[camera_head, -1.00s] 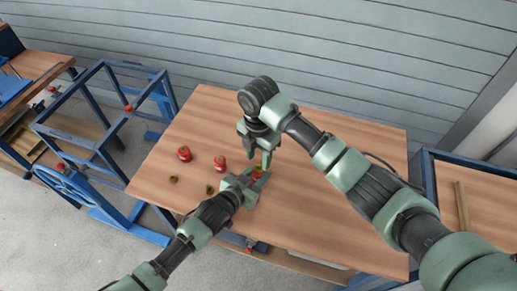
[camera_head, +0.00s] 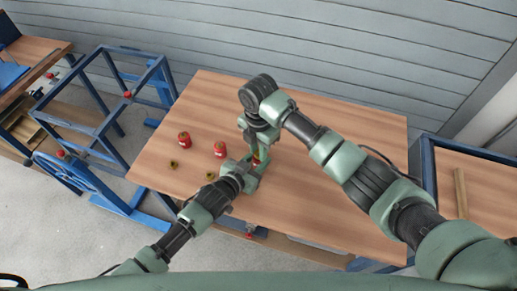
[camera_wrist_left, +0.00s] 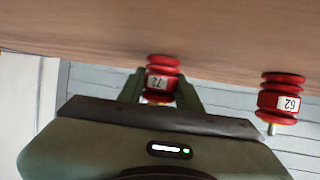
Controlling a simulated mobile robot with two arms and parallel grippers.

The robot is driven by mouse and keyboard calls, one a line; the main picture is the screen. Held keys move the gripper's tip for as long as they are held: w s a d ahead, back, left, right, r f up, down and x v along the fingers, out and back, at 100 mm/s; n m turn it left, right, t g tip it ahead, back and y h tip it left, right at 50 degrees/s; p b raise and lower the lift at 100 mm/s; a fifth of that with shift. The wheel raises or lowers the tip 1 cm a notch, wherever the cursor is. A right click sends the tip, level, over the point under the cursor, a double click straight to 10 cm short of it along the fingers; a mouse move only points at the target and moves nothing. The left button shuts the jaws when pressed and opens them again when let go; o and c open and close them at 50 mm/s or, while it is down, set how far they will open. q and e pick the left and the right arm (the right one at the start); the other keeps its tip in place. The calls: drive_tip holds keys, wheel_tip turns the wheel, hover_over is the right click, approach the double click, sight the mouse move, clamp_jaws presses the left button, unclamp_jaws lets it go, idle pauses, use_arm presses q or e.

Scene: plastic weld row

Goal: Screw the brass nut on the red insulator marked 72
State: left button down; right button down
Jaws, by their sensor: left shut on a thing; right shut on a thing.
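The red insulator marked 72 (camera_wrist_left: 162,82) shows in the left wrist view, upside down in the picture, between the fingers of my left gripper (camera_wrist_left: 160,92). In the head view only a bit of this insulator (camera_head: 256,161) shows between the grippers. My left gripper (camera_head: 252,169) is shut on it from the front. My right gripper (camera_head: 256,153) points down directly over the insulator, shut on what seems to be the brass nut. The nut is hidden by the fingers, so I cannot tell whether it touches the insulator's top.
Two other red insulators, the left one (camera_head: 184,140) and the nearer one (camera_head: 220,149), stand on the wooden table (camera_head: 330,190). Two loose brass nuts (camera_head: 173,163) (camera_head: 210,176) lie in front of them. The table's right side is clear. Blue frames (camera_head: 110,110) stand at left.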

drive_tip(key=m, duration=0.5)
drive_tip(key=shift+a, duration=0.1)
drive_tip(key=m, duration=2)
drive_tip(key=shift+m, duration=0.4)
drive_tip(key=c, duration=1.2)
unclamp_jaws()
